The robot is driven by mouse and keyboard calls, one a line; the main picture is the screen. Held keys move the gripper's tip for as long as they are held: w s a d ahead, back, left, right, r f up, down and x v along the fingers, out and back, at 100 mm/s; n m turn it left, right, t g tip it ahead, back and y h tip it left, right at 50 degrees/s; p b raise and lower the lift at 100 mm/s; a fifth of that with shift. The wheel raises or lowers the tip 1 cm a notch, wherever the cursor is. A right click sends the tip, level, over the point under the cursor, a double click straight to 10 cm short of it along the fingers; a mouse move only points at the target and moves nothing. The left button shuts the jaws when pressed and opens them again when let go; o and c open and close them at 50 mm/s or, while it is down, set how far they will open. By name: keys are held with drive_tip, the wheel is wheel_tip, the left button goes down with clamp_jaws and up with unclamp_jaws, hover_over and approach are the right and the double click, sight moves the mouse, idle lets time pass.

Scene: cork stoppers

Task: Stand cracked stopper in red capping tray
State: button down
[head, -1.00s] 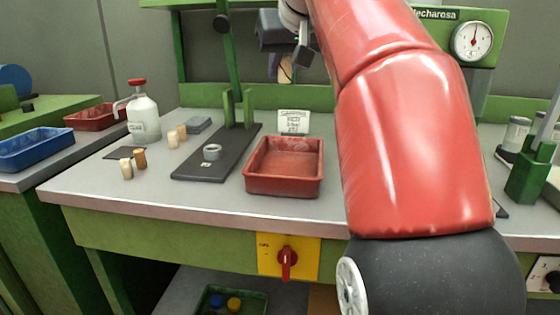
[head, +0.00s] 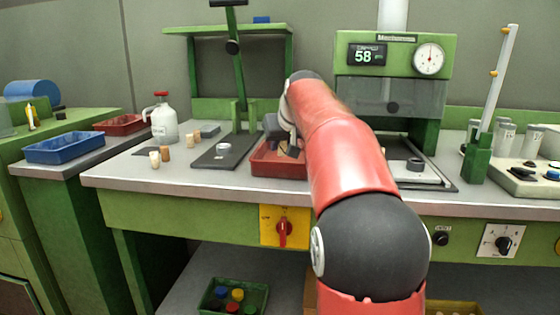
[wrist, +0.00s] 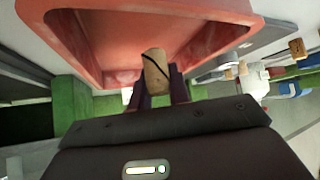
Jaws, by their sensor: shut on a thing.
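The cracked stopper (wrist: 156,70) is a pale tan cork with a dark diagonal line across it. In the wrist view it sits between the two dark fingers of my gripper (wrist: 157,88), which is shut on it. The red capping tray (head: 266,170) stands on the bench in the head view, partly covered by my arm. The tray (wrist: 95,75) fills the upper wrist view behind the stopper. I cannot tell whether the stopper touches the tray floor.
Several pale and brown stoppers (head: 165,155) stand left on the bench, near a white bottle (head: 164,125) with a red cap. A dark lever press base (head: 228,147) is left of the tray. A green machine (head: 394,60) with a dial stands behind to the right.

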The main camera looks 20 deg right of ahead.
sight(281, 154)
wheel_tip(281, 154, down, 3)
drive_tip(key=shift+f+b, duration=0.15)
drive_tip(key=shift+b, duration=0.9)
drive_tip(key=c, duration=1.3)
unclamp_jaws()
drive_tip(key=shift+s+r, duration=0.1)
drive_tip(key=shift+r, duration=0.2)
drive_tip(key=v, duration=1.1)
drive_tip(key=shift+s+r+p, duration=0.25)
drive_tip(key=shift+p, duration=0.2)
